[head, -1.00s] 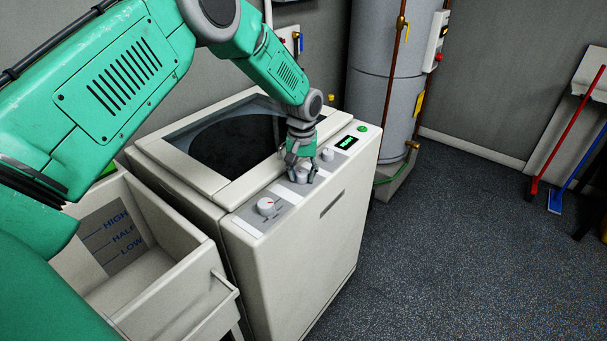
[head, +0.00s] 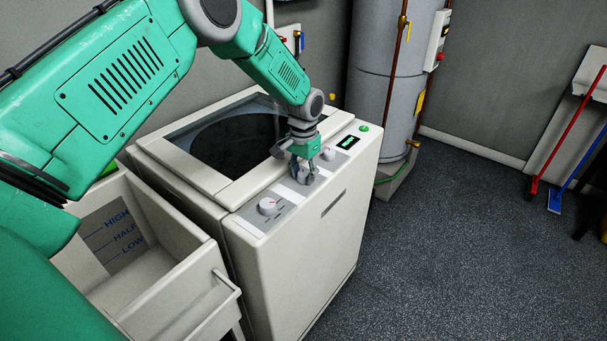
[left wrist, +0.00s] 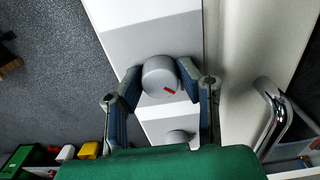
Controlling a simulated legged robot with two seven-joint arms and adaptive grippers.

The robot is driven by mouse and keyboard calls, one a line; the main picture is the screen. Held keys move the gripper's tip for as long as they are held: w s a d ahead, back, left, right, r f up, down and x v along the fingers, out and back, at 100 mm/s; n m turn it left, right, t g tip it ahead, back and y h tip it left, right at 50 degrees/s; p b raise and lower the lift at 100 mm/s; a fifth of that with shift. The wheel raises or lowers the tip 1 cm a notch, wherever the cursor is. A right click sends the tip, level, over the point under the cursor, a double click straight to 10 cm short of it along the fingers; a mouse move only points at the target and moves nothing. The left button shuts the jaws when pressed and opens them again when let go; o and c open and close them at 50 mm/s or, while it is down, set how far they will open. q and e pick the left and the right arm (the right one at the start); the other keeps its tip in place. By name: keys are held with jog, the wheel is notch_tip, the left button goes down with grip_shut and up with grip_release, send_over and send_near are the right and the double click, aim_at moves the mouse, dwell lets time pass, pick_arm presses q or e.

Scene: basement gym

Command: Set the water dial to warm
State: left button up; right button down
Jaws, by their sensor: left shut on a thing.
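The white washing machine (head: 300,240) has a front control panel with three dials. My left gripper (head: 305,175) is at the middle dial and hides most of it in the head view. In the left wrist view my left gripper (left wrist: 158,80) is shut on this round grey dial (left wrist: 158,72), one finger on each side. A short red mark shows on the dial near the lower edge of its face in that view. The left dial (head: 268,206) and the right dial (head: 328,153) are free. The dial labels are too small to read. My right gripper is not in view.
A small green-lit display (head: 348,142) and a green button (head: 364,128) are at the panel's right end. The lid (head: 170,150) is closed behind the panel. A utility sink (head: 190,262) stands to the left, a grey tank (head: 380,90) behind right. The floor at right is open.

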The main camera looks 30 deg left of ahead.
aim_at(304, 172)
pick_arm(q)
jog(key=shift+w+r, duration=0.15)
jog(key=shift+w, duration=0.05)
jog(key=o, duration=0.9)
jog(key=shift+o, duration=1.2)
notch_tip(304, 172, up, 12)
jog(key=shift+f, duration=0.25)
jog(key=shift+w+a, duration=0.1)
